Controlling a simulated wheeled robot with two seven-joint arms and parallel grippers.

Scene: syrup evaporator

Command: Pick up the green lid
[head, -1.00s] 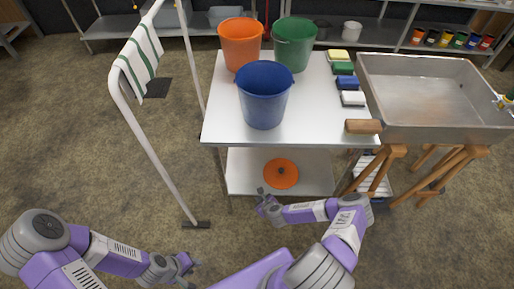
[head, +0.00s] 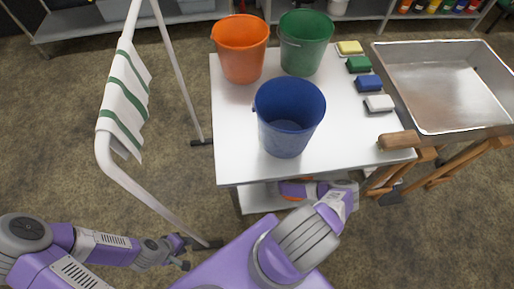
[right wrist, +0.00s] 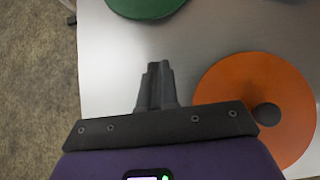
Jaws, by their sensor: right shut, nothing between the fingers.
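The green lid (right wrist: 146,4) shows in the right wrist view at the top edge, partly cut off, lying flat on the pale lower shelf (right wrist: 200,35). My right gripper (right wrist: 157,68) is shut and empty above that shelf, with its fingertips pointing toward the green lid and apart from it in the picture. An orange lid (right wrist: 232,95) with a dark knob lies to the right of the fingers. In the head view the tabletop hides my right gripper and the green lid. My left gripper (head: 190,254) is open and empty over the floor, left of the table.
Blue (head: 287,125), orange (head: 241,50) and green (head: 304,45) buckets stand on the table (head: 235,150) above the shelf. Coloured blocks (head: 368,83) and a wooden-handled metal pan (head: 440,90) are at right. A white rail (head: 150,185) with a striped towel (head: 125,105) stands left.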

